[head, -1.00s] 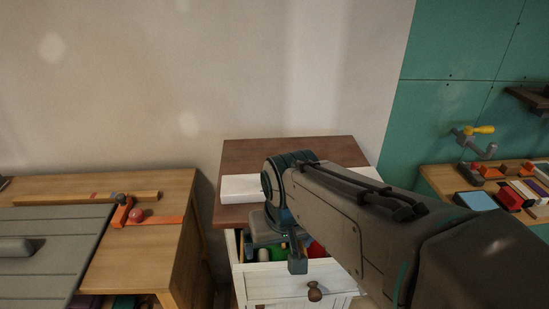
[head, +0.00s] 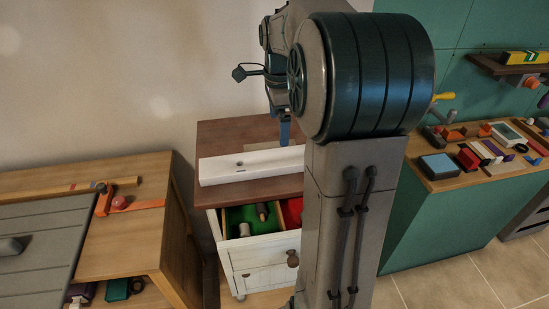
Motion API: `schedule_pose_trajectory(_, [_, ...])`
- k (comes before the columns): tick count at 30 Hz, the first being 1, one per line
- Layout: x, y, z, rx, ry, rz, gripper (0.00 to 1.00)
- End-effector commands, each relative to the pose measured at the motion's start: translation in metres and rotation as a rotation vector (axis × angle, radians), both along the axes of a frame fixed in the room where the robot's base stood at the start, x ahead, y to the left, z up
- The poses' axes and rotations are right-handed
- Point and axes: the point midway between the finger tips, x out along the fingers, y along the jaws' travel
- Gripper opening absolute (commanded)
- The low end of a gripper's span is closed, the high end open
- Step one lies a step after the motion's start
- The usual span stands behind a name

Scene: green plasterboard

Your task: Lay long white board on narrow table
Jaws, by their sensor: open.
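The long white board (head: 225,169) lies flat across the dark brown top of the narrow table (head: 222,136), a small cabinet with white drawers. Its right end is hidden behind my arm. My gripper (head: 284,134) is above and behind the board, pointing down, partly hidden by my arm's large joint. It appears to be apart from the board, and its fingers are open with nothing visible between them.
The cabinet's top drawer (head: 253,222) is open, with green and red compartments. A wooden workbench (head: 130,240) stands at the left. A green bench with blocks and a blue-lidded box (head: 439,166) stands at the right. Tiled floor shows at lower right.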

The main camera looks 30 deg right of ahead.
Motion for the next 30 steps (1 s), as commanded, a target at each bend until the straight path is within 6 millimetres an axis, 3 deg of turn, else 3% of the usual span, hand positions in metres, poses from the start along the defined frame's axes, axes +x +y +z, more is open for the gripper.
schedule_pose_trajectory(3, [-0.001, 0.001, -0.026, 0.002, 0.006, 0.002, 0.98])
schedule_pose_trajectory(9, [0.000, 0.000, -0.058, 0.001, 0.003, 0.002, 0.98])
schedule_pose_trajectory(17, [0.003, 0.002, -0.077, 0.002, 0.004, 0.005, 0.98])
schedule_pose_trajectory(24, [0.008, 0.002, -0.110, 0.002, 0.004, 0.004, 0.98])
schedule_pose_trajectory(30, [0.008, 0.002, -0.119, 0.000, 0.000, 0.005, 0.98])
